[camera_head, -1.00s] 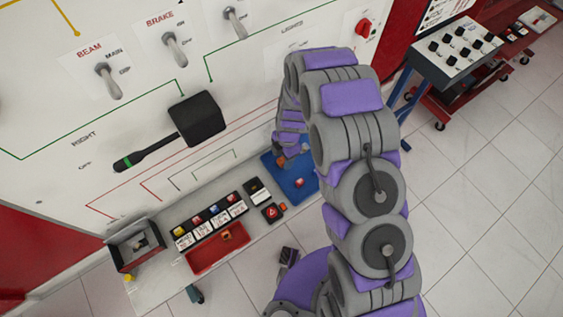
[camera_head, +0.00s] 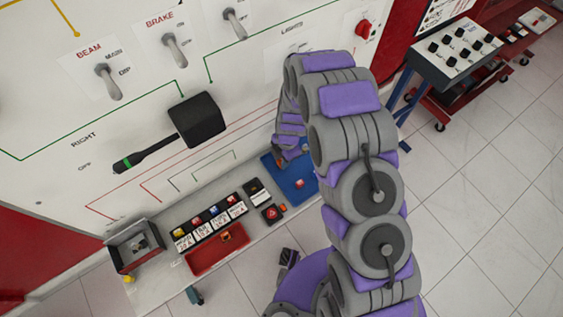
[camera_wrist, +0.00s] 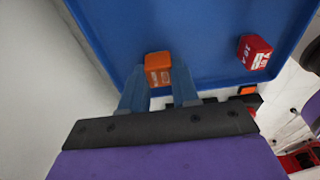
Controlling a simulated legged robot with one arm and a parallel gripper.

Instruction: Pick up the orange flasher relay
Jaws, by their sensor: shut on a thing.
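The orange flasher relay (camera_wrist: 158,66) is a small orange block with a pale printed label. In the wrist view it sits between the tips of my gripper (camera_wrist: 159,84), whose two blue-grey fingers are shut on its sides. The blue tray (camera_wrist: 200,40) lies behind and below it. I cannot tell whether the relay still touches the tray floor. In the head view my gripper (camera_head: 279,162) is at the left part of the blue tray (camera_head: 305,195), largely hidden by my arm, and the relay is hard to make out there.
A red block (camera_wrist: 254,54) lies in the tray, right of my gripper. The white panel (camera_head: 240,105) rises close behind my gripper.

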